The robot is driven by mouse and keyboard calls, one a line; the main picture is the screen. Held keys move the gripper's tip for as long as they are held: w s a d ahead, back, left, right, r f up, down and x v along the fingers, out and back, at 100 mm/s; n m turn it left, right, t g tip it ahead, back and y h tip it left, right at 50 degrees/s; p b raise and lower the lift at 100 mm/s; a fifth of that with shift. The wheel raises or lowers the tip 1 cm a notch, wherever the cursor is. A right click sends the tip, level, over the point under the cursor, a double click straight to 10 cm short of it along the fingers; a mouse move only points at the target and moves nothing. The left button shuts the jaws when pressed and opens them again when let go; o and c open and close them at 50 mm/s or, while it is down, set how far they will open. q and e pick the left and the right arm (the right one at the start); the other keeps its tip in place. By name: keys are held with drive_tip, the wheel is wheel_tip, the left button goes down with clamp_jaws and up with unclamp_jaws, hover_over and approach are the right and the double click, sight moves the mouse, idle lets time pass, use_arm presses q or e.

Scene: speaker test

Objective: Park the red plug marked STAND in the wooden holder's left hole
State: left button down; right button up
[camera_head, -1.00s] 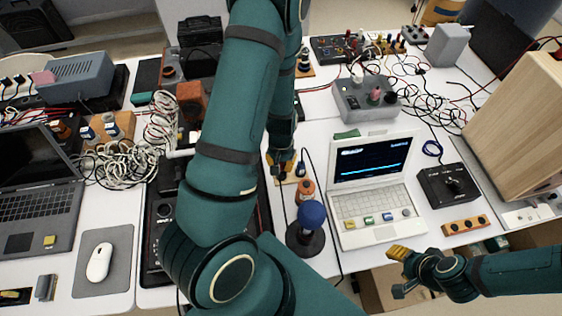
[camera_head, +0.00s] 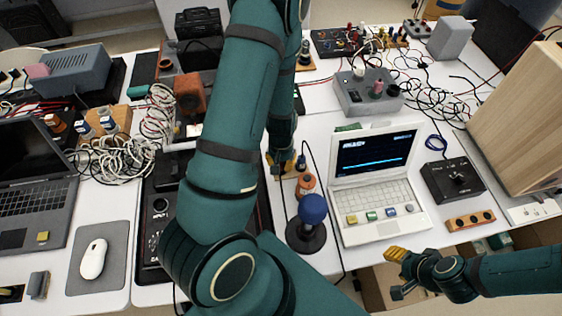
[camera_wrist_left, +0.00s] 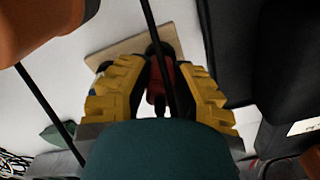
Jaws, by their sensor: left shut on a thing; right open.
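My left gripper (camera_head: 283,163) is low over the white bench, partly hidden by my arm. In the left wrist view its yellow fingers (camera_wrist_left: 160,92) are shut on a red plug (camera_wrist_left: 157,88) with a black cable. No marking on the plug is readable. A pale wooden plate (camera_wrist_left: 112,50), seemingly the holder, lies just beyond the plug; its holes are hidden. I cannot tell whether the plug is in a hole. A blue plug (camera_head: 301,162) stands beside my left gripper. My right gripper (camera_head: 398,272) is open and empty at the bench's front edge.
An orange-brown round object (camera_head: 306,184) and a blue ball-topped stick (camera_head: 313,210) stand close in front of my left gripper. A white laptop (camera_head: 378,205) is to the right. A wooden block with holes (camera_head: 470,220) lies farther right. Black cables run nearby.

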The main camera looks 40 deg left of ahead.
use_arm(q)
drive_tip(key=shift+f, duration=0.25)
idle(0.4)
drive_tip(key=c, duration=0.8)
unclamp_jaws()
wheel_tip(320, 180, up, 12)
